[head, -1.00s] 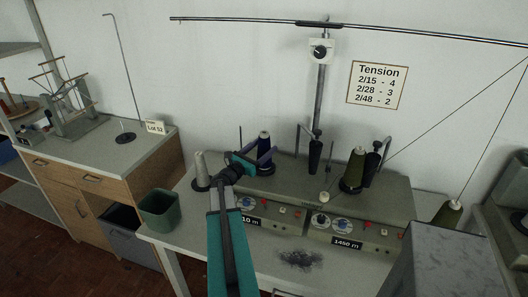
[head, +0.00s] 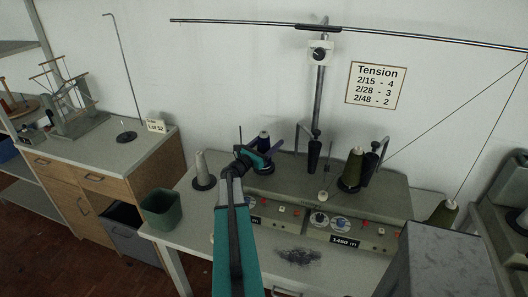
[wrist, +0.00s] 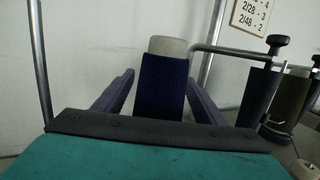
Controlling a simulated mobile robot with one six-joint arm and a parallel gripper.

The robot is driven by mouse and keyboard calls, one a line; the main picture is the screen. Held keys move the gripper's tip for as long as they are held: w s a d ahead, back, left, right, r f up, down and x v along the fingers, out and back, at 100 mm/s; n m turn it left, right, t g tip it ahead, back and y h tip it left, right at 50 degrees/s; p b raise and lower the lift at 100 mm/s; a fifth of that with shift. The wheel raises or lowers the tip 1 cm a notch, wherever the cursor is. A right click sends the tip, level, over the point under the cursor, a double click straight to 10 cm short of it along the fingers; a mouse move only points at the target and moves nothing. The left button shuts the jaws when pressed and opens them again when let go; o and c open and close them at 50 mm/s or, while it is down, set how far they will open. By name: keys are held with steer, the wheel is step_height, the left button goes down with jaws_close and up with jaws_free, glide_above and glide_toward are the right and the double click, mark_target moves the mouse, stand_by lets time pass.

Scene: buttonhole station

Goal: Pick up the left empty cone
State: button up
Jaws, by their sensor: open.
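A navy cone with a pale top (head: 264,137) stands at the back left of the grey winding machine, partly hidden by my gripper. In the wrist view the navy cone (wrist: 162,85) stands upright between the two purple fingers, its lower part hidden by my gripper body. My gripper (wrist: 160,80) is open, with a finger on each side of the cone; I cannot tell whether either touches it. In the head view my gripper (head: 262,151) is at the cone. A pale grey cone (head: 201,165) stands on a dark base farther left.
An olive cone (head: 354,167) and dark tensioner posts (head: 314,155) stand right on the machine (head: 388,202). A thin metal rod rises beside my gripper. A green bin (head: 161,209) stands at the left. Threads run down from the overhead bar (head: 420,34).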

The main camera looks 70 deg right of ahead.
steer(key=c, duration=1.1)
steer(key=shift+r, duration=0.1)
step_height(320, 180, up, 18)
steer(key=b, duration=0.4)
stand_by(0.6)
